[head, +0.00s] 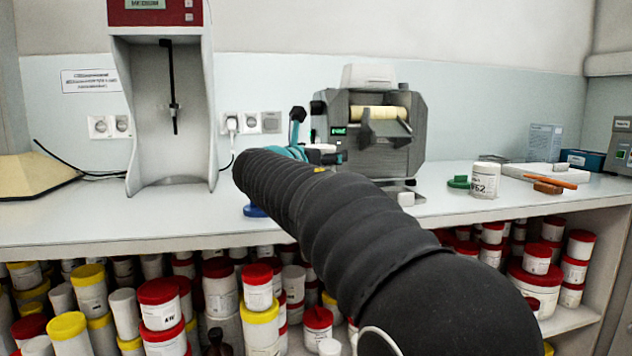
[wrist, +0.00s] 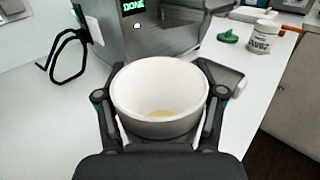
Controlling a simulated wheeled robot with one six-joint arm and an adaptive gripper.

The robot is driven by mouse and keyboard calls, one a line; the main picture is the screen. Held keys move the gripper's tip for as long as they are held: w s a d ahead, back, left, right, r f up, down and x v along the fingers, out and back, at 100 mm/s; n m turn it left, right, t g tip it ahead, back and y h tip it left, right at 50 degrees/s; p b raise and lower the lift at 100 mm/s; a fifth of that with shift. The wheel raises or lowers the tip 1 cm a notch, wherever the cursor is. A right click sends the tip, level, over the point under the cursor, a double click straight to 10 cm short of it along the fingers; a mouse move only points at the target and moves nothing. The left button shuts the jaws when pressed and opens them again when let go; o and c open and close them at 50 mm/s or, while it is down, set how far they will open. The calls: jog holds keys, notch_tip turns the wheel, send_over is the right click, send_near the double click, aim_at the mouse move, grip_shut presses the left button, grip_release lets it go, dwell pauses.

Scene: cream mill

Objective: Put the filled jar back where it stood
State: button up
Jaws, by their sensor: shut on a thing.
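My gripper (wrist: 158,92) is shut on a white open jar (wrist: 158,129), one finger on each side. The jar has no lid, and a little pale yellow cream (wrist: 159,113) shows at its bottom. I cannot tell whether its base touches the counter. In the head view my arm hides the jar and most of the gripper. The grey mill (head: 376,143) stands behind, with pale yellow rollers; its green display (wrist: 133,9) reads DONE in the wrist view. A blue lid (head: 255,211) lies on the counter, partly behind my arm.
A labelled white jar (head: 485,180) and a green lid (head: 458,182) stand right on the counter (head: 90,222). Beyond are a white slab and an orange spatula (head: 548,178). A tall mixer stand (head: 165,110) is left. Several jars fill the shelf below. Counter between stand and mill is mostly clear.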

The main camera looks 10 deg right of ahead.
jog(key=shift+w+a+f, duration=0.3)
jog(key=shift+a+f, duration=0.05)
jog(key=shift+a, duration=0.15)
jog(key=shift+w+a+f, duration=0.3)
jog(key=shift+a+f, duration=0.05)
jog(key=shift+a, duration=0.1)
jog(key=shift+f+b, duration=0.45)
jog(key=shift+f, duration=1.55)
jog(key=shift+f, duration=0.2)
jog(key=o, duration=1.1)
jog(key=shift+r, duration=0.1)
jog(key=shift+r, duration=0.15)
jog(key=v, duration=1.2)
